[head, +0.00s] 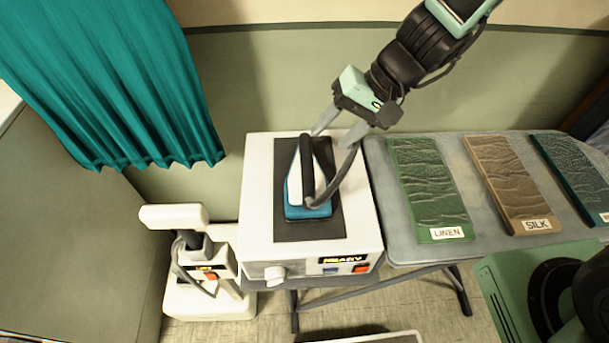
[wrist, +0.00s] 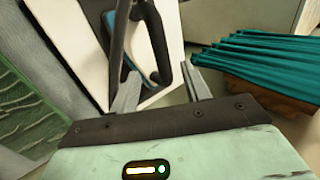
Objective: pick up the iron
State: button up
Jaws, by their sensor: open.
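The iron (head: 308,211) has a blue and white body, a black handle and a dark cord. It rests on a dark pad (head: 324,231) on top of a white box-like station (head: 362,218). My gripper (head: 334,135) is open and empty near the far end of the iron, with its fingers pointing down toward it. In the wrist view the iron (wrist: 143,62) shows beyond the open fingers of my gripper (wrist: 162,88), with its handle up and to the left. I cannot tell the exact height gap.
Right of the station, a grey ironing board (head: 393,235) bears a green LINEN panel (head: 428,190), a brown SILK panel (head: 507,180) and a dark teal panel (head: 575,170). A teal curtain (head: 110,80) hangs at left. A white device (head: 203,265) stands left of the station.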

aim_at(310, 154)
jog(key=x, duration=0.4)
jog(key=shift+w+p+x, duration=0.15)
jog(key=shift+p+x, duration=0.25)
jog(key=shift+x, duration=1)
jog(key=shift+w+p+x, duration=0.1)
jog(key=shift+p+x, duration=0.25)
jog(key=shift+x, duration=1.05)
grip_shut()
jog(key=shift+r, duration=0.15)
